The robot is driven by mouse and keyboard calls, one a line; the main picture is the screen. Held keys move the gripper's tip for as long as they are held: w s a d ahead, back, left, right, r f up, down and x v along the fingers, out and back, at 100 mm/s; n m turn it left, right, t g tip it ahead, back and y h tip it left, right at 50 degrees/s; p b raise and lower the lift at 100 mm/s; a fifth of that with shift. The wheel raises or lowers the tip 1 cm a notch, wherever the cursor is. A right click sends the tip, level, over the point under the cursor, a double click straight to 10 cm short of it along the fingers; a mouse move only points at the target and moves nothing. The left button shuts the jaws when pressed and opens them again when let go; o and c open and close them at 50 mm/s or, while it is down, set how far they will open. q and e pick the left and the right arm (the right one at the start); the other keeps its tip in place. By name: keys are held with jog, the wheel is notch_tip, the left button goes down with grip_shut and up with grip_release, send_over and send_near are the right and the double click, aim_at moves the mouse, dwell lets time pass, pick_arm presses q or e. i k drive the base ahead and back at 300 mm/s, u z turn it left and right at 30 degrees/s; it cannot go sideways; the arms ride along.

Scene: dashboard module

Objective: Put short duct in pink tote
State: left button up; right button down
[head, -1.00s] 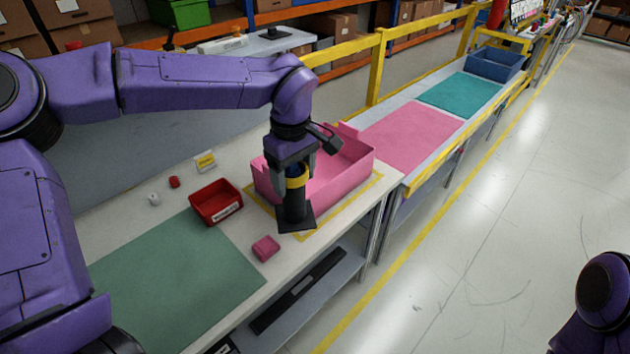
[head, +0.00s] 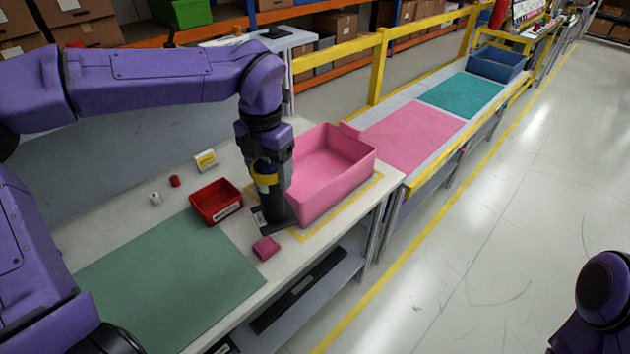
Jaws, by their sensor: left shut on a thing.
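The short duct (head: 271,207) is a black tube with a yellow band and a flat square flange at its bottom. My left gripper (head: 265,172) points down and is shut on its upper part. The duct is upright between the red bin and the pink tote, outside the tote. I cannot tell whether its flange touches the table. The pink tote (head: 345,182) stands on the table's right end, just right of the duct, and its visible inside looks empty. The duct and gripper hide the tote's left edge. My right gripper is out of view.
A red bin (head: 216,203) stands just left of the duct. A small pink block (head: 266,248) lies near the front edge. A red piece (head: 174,181), a white piece (head: 155,198) and a yellow-white sign (head: 206,160) are further left. The green mat (head: 170,285) is bare.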

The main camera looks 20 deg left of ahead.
aim_at(322, 186)
jog(key=i, duration=1)
